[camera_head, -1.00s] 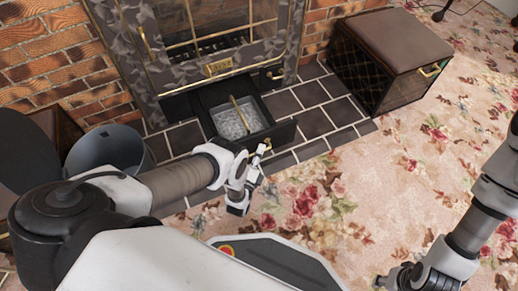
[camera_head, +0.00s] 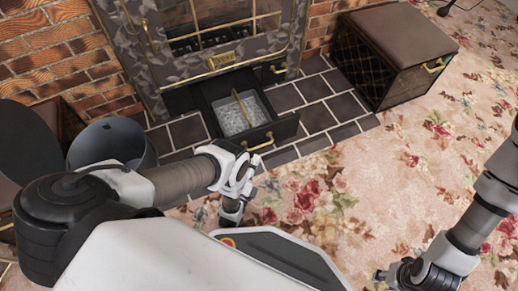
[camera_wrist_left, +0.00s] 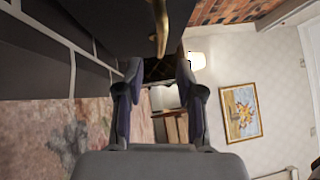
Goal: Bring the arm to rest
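My left arm comes in from the left in the head view, and its gripper (camera_head: 242,190) is in front of the open ash drawer (camera_head: 287,130). In the left wrist view the two fingers of the left gripper (camera_wrist_left: 158,75) stand apart with nothing held between them. The drawer's brass handle (camera_wrist_left: 161,28) shows just beyond the fingertips there, and it also shows in the head view (camera_head: 262,144), apart from the gripper. My right gripper (camera_head: 384,277) is at the lower right over the carpet; its fingers are too small to read.
The drawer holds grey ash and a brass-coloured tool (camera_head: 241,106), below the fireplace (camera_head: 215,60). A dark bucket (camera_head: 110,145) stands at the left. A brown-topped box (camera_head: 395,55) stands at the right. The flowered carpet (camera_head: 400,165) between is open.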

